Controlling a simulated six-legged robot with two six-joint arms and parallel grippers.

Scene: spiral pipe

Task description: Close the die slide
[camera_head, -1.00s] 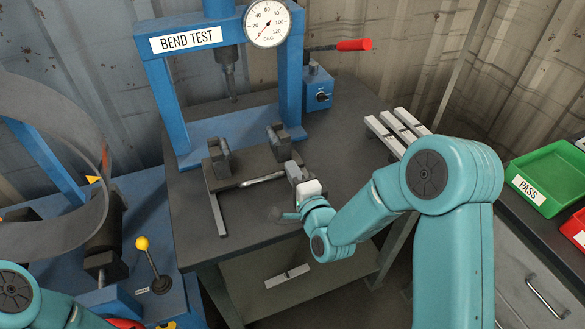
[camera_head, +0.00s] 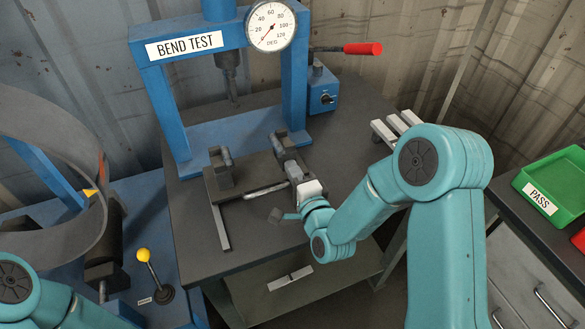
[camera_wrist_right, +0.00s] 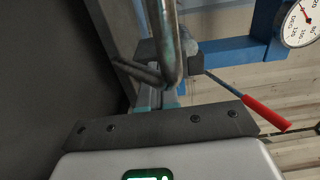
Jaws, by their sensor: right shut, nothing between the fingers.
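The die slide (camera_head: 238,181) is a dark grey plate in front of the blue bend-test press, carrying two roller dies. The left die (camera_head: 221,168) and the right die (camera_head: 279,142) stand upright on it. A bright metal bar handle (camera_head: 265,190) runs along its front edge. My right gripper (camera_head: 287,160) is shut and empty beside the handle's right end, close to the right die. The wrist view shows the curved metal handle (camera_wrist_right: 168,45) just ahead of the gripper; contact cannot be told. My left gripper is outside the view.
The blue press frame (camera_head: 293,85) stands behind the slide, with a gauge (camera_head: 270,25) and red-handled lever (camera_head: 362,49). Pale bars (camera_head: 398,128) lie on the table at right. A green PASS bin (camera_head: 555,180) is far right.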

